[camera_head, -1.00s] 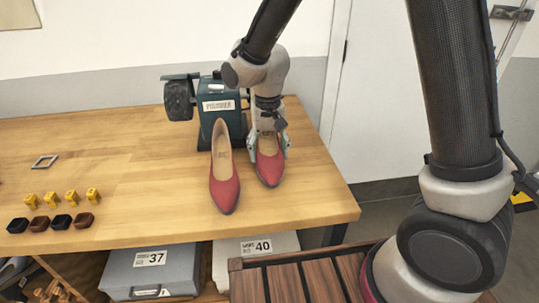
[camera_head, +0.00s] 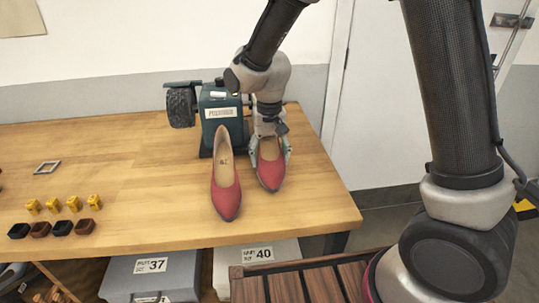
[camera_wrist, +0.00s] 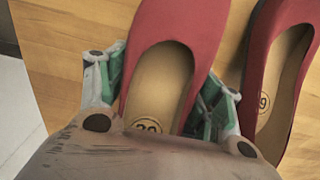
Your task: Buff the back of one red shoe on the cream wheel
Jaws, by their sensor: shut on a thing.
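Two red shoes with tan insoles stand side by side on the wooden bench, toes toward me. My gripper (camera_head: 270,150) is shut on the right-hand red shoe (camera_head: 271,175), coming down from above at its back part. In the wrist view its fingers lie on both sides of this held shoe (camera_wrist: 180,28), with a number on the insole. The other red shoe (camera_head: 226,195) stands free just to the left; it also shows in the wrist view (camera_wrist: 254,70). The teal polisher (camera_head: 220,98) stands behind, with a black wheel (camera_head: 181,107) on its left. No cream wheel shows; my arm covers the polisher's right side.
On the wooden bench (camera_head: 130,165), yellow blocks (camera_head: 73,204), dark small pots (camera_head: 61,228) and a metal frame (camera_head: 47,167) lie left. Boxes marked 37 (camera_head: 150,266) and 40 (camera_head: 258,253) sit below. The bench's right edge is close to the held shoe.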

